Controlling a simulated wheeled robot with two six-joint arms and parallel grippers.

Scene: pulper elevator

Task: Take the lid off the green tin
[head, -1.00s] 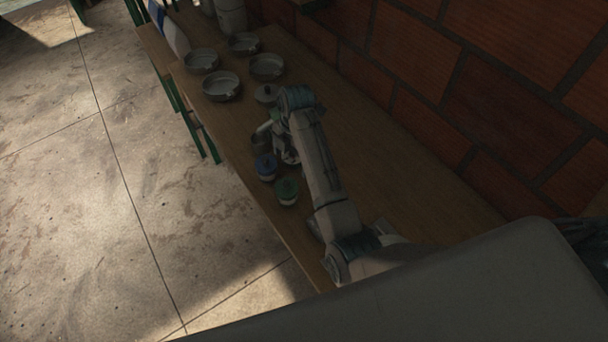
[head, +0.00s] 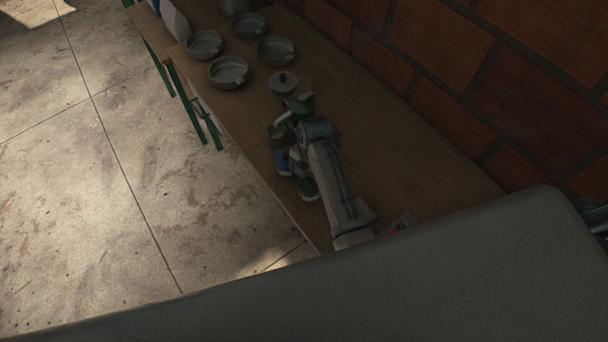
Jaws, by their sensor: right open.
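A small tin with a dark green lid and pale body (head: 308,190) stands on the wooden table near its front edge, partly behind my right arm. My right gripper (head: 298,158) is low over the table beside the blue tin. It is open, but its fingertips are mostly hidden under my wrist, and I cannot tell whether it touches a tin. Another green object (head: 302,103) stands beyond my wrist, partly hidden. My left gripper is not in view.
A grey cup-like vessel with a pale handle (head: 278,130) stands beyond the blue tin. A lidded grey pot (head: 284,83) and several round metal pans (head: 229,72) stand farther along the table (head: 390,150). A brick wall (head: 440,60) bounds the right side.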

